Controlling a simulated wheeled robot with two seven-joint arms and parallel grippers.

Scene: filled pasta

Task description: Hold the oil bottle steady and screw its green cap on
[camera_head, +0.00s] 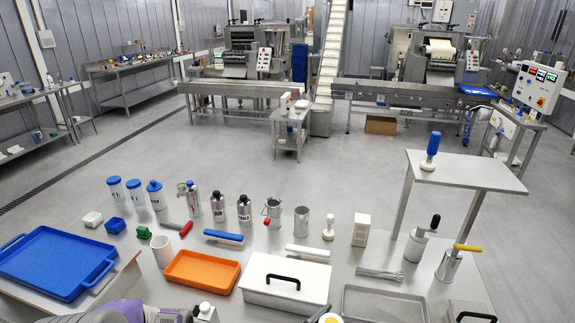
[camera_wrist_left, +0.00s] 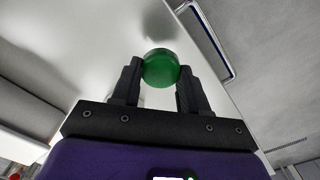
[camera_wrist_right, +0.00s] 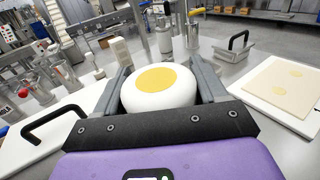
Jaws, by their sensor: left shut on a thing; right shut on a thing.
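My left gripper (camera_wrist_left: 153,85) is shut on a round green cap (camera_wrist_left: 160,68) in the left wrist view, with a finger on each side of it. In the head view, part of my purple left wrist (camera_head: 125,311) shows at the bottom left edge. My right gripper (camera_wrist_right: 160,90) is shut around a round white body with a yellow disc on top (camera_wrist_right: 158,78), apparently the oil bottle seen from above. The same white and yellow top shows at the bottom edge of the head view (camera_head: 331,319). The cap and bottle are apart. The bottle's lower part is hidden.
Around them on the table are an orange tray (camera_head: 232,288), a white lidded box with black handle (camera_head: 255,294), a grey tray (camera_head: 347,304) and a blue tray (camera_head: 14,262). Several metal bottles (camera_head: 218,207) stand farther back. A raised shelf (camera_head: 475,174) is at right.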

